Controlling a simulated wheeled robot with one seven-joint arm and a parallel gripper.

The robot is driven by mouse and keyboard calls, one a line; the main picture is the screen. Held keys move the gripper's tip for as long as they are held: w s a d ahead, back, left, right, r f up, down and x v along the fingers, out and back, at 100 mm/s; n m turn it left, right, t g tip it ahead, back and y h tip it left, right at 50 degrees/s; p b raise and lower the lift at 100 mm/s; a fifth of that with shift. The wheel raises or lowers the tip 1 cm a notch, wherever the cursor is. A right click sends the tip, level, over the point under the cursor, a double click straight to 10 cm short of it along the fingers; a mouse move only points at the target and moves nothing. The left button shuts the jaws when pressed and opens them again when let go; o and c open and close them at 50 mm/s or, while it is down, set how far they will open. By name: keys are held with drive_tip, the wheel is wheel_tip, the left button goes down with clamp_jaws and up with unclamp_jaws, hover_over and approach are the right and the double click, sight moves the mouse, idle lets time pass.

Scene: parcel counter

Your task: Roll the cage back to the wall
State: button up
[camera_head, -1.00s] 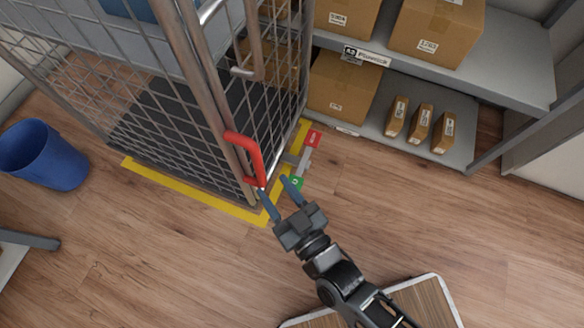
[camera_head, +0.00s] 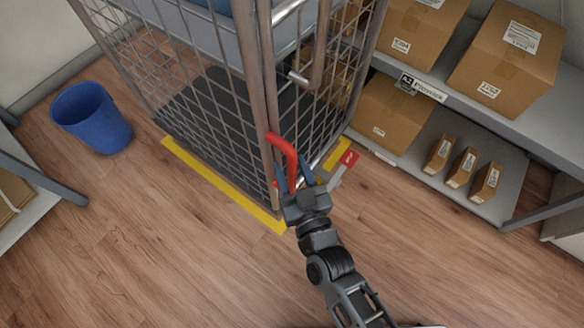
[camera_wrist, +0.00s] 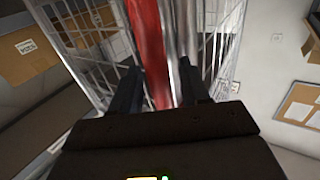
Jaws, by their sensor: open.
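The wire roll cage (camera_head: 215,125) stands at the upper middle of the head view, within yellow floor tape (camera_head: 222,185). A red handle (camera_head: 285,150) is on its near corner post. My gripper (camera_head: 295,182) is open at the lower end of this handle. In the wrist view the red handle (camera_wrist: 148,50) runs down between the two fingers of my gripper (camera_wrist: 160,85), with a grey post beside it. The fingers are apart, and I cannot tell whether either touches the handle. A red-and-white tab (camera_head: 348,158) shows by the cage's base, partly behind my gripper.
Shelves (camera_head: 500,185) with cardboard boxes (camera_head: 393,115) stand close on the cage's right. A blue bin (camera_head: 92,118) is on the floor to the left, near a grey table leg (camera_head: 45,183). The wooden floor (camera_head: 190,265) in front is clear.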

clamp_jaws()
idle(0.3)
drive_tip(key=shift+w, duration=0.1)
